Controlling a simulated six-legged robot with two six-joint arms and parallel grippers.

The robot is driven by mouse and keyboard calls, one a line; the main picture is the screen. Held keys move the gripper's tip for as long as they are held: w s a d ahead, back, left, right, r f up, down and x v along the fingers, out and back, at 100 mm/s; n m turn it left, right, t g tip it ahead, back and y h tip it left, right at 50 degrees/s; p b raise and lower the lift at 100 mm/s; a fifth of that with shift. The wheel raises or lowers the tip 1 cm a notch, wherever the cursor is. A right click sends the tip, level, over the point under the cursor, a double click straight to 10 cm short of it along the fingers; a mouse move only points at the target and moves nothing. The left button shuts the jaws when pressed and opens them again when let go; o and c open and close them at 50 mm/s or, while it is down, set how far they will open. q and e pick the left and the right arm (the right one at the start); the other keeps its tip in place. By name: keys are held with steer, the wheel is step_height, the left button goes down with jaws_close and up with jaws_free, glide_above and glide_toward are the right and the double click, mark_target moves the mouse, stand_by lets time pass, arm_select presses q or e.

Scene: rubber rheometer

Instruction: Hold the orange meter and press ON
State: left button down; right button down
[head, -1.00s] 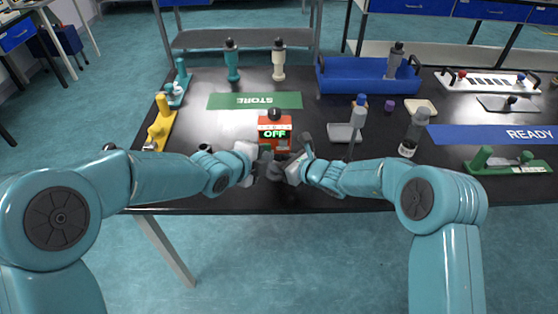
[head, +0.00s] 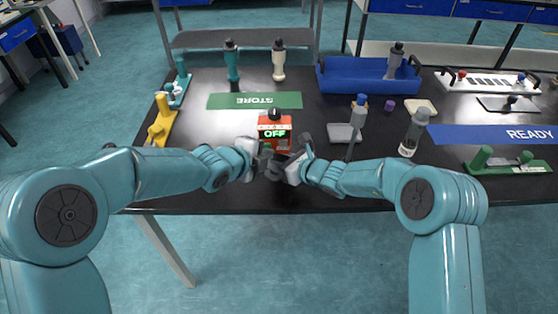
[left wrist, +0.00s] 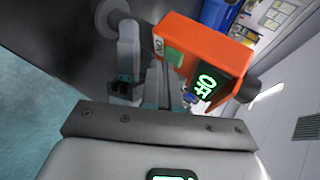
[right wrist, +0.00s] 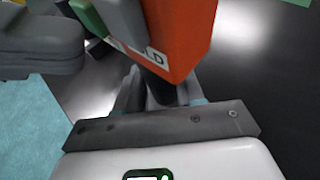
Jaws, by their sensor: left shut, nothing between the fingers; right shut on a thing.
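The orange meter (head: 275,124) stands upright near the table's front edge, its display (head: 275,133) reading OFF in green. My right gripper (head: 279,164) is shut on the meter's lower part, under the HOLD label (right wrist: 150,52) in the right wrist view. My left gripper (head: 264,156) is shut and empty at the meter's front left. In the left wrist view its fingertips (left wrist: 166,76) are close to the green button (left wrist: 173,57) beside the ON label (left wrist: 159,44). I cannot tell whether they touch it. The grip itself is mostly hidden by the fingers.
A yellow stand (head: 161,121) is to the left. A blue tray (head: 366,79) is behind.

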arm_select(q)
steer(key=shift+s, duration=0.65)
steer(key=s, duration=0.6)
stand_by(0.4)
arm_select(e)
steer(key=c, duration=0.6)
jaws_free()
